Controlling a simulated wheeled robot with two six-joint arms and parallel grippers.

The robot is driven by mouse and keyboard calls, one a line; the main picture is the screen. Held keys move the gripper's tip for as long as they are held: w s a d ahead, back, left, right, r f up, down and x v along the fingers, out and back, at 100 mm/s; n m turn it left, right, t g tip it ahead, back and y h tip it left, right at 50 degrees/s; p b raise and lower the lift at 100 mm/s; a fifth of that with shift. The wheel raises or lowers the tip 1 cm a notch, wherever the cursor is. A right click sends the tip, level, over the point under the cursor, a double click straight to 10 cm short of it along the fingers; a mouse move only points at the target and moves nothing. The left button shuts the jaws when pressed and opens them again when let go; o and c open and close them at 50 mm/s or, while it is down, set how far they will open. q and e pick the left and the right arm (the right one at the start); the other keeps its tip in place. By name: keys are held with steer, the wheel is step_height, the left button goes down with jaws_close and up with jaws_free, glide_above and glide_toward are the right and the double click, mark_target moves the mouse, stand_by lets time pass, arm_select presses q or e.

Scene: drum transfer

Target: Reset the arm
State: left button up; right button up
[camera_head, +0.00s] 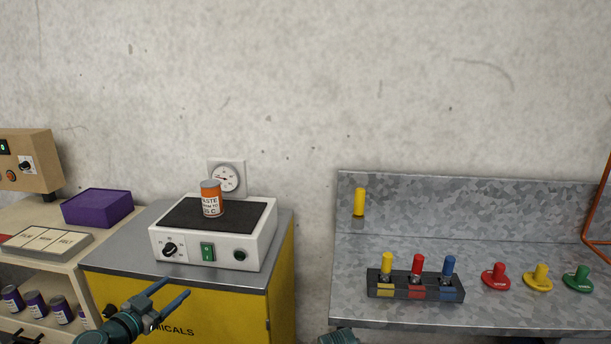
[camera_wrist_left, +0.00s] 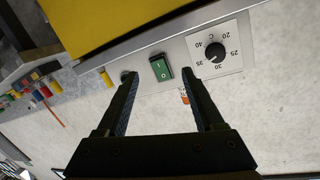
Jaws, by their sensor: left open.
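My left gripper (camera_head: 177,287) is in front of the yellow cabinet, low in the head view. Its two fingers are apart with nothing between them; they also show in the left wrist view (camera_wrist_left: 158,77). An orange drum (camera_head: 211,189) with a white label and grey lid stands upright on the dark top of a white device (camera_head: 180,257), apart from the gripper. The device's front has a knob, a green rocker switch (camera_head: 207,251) and a round button. The wrist view shows this switch (camera_wrist_left: 161,68) and a knob dial (camera_wrist_left: 215,52) beyond the fingers. My right gripper's fingers are not visible.
The device stands on a yellow cabinet (camera_head: 279,267). At the left are a purple box (camera_head: 97,207) and a shelf with several purple cans (camera_head: 35,302).

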arm_select(q)
steer(key=s+d+f+g+h+p, duration=0.1)
steer(key=d+f+g, duration=0.15)
steer(key=d, duration=0.45)
steer(key=s+d+f+m+g+h+p, duration=0.15)
steer(key=d+g, duration=0.25)
steer(key=d, duration=0.4)
steer(key=d+f+g+h+p, duration=0.1)
steer(key=d+f+g, duration=0.2)
steer(key=d, duration=0.4)
steer(key=s+d+f+n+g+y+p, duration=0.1)
steer(key=s+d+n+g+y+p, duration=0.1)
steer(key=s, duration=0.4)
steer(key=s+d+f+n+g+y+p, duration=0.1)
steer(key=s+d+n+g+y+p, duration=0.1)
steer(key=s+d+y, duration=0.4)
steer(key=s+g+y+p, duration=0.1)
steer(key=g, duration=0.1)
steer(key=shift+s+d+f+g, duration=0.25)
steer(key=shift+s+f+g, duration=0.05)
steer(key=shift+g, duration=0.05)
